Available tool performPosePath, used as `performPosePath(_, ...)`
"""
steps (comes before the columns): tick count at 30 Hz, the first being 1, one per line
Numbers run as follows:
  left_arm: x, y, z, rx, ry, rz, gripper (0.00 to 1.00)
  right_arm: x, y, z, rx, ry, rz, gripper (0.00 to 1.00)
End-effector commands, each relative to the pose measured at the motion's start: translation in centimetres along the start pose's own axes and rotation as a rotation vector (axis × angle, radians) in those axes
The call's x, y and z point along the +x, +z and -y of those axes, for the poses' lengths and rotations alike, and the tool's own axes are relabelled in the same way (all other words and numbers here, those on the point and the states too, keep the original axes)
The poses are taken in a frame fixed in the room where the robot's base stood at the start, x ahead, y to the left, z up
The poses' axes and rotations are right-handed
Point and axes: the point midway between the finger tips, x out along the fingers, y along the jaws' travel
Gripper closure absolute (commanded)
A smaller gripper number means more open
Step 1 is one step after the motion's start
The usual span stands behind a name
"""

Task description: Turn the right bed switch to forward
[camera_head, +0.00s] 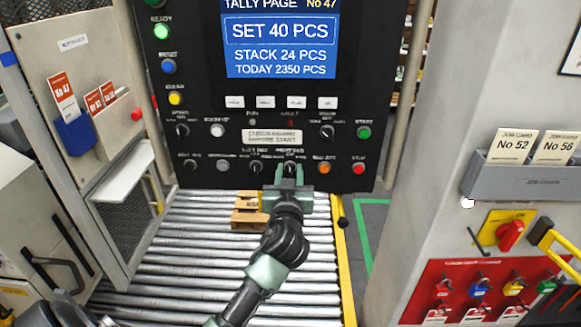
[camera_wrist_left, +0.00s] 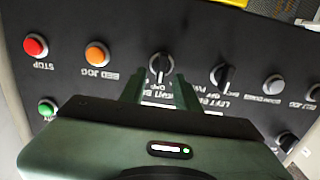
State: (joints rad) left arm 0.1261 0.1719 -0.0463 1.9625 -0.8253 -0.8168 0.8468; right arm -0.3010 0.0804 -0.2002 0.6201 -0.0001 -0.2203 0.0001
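The right bed switch is a small black rotary knob (camera_head: 290,167) on the bottom row of the black control panel (camera_head: 205,110). In the left wrist view this knob (camera_wrist_left: 161,67) appears upside down, its handle roughly upright. My left gripper (camera_head: 291,172) is at the panel in front of the knob and hides part of it. In the left wrist view the fingers (camera_wrist_left: 161,82) are open, one on each side of the knob, with gaps visible. I cannot tell whether the tips reach past its face. My right gripper is not in view.
The left bed switch (camera_wrist_left: 222,76) is close beside, with the orange bed jog button (camera_wrist_left: 97,54) and red stop button (camera_wrist_left: 36,46) on the other side. A roller bed (camera_head: 190,260) with a wooden pallet (camera_head: 249,218) lies below. A yellow rail (camera_head: 343,260) edges it.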

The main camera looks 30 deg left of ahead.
Motion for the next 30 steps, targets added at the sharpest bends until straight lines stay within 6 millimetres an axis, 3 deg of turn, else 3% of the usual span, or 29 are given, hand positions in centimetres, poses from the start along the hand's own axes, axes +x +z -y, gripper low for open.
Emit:
performPosePath(10,0.57,0.03,0.01,-0.001,0.001,0.000,0.68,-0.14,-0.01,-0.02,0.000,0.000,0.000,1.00)
performPosePath(13,0.56,0.03,0.01,-0.001,0.001,0.000,0.96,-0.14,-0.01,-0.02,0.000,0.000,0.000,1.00)
performPosePath(14,0.56,0.03,0.00,-0.001,0.001,0.000,1.00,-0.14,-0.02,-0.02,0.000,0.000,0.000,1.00)
performPosePath(30,0.56,0.01,-0.14,0.104,0.000,0.000,1.00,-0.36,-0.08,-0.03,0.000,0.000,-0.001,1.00)
